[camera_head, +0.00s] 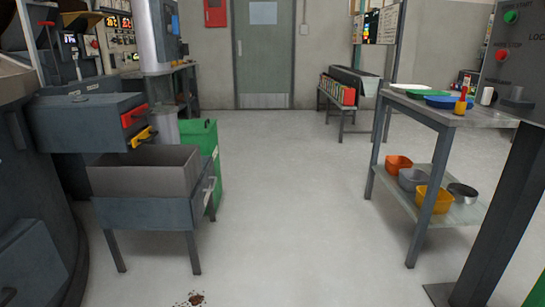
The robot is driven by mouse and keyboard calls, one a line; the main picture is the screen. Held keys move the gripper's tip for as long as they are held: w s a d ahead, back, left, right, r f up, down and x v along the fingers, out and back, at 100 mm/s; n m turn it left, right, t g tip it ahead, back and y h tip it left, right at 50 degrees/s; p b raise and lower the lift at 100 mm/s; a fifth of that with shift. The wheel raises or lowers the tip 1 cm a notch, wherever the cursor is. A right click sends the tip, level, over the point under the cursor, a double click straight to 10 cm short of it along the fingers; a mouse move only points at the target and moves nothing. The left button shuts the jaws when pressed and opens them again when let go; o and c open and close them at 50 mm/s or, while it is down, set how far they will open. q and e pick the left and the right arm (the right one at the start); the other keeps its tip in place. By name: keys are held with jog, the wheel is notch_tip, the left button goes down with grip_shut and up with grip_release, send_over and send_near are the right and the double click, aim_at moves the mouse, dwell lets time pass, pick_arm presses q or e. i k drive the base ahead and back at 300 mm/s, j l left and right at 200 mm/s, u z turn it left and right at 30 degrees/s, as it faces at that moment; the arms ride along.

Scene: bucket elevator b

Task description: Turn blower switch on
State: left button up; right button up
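I cannot pick out a switch marked as the blower switch. A grey control box (508,65) on a dark post stands at the right edge, cut off by the frame. It has a green start button (511,17) and a red stop button (501,55). At the upper left, a control panel (118,38) carries lit red and yellow displays. A smaller box near it has a red button (94,44). Labels there are too small to read. Neither of my grippers shows in the head view.
A grey bin (143,176) on a stand and a housing with red and yellow handles (136,116) fill the left. A green bin (203,135) stands behind. A shelf table (462,116) with bowls is at right. The middle floor is clear except for brown spillage (196,298).

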aim_at(184, 49)
jog(key=i+u, duration=0.15)
jog(key=i, duration=0.35)
jog(key=i+l+u, duration=0.15)
jog(key=i, duration=0.35)
jog(key=i+l+u, duration=0.1)
jog(key=i, duration=0.45)
jog(key=l, duration=0.1)
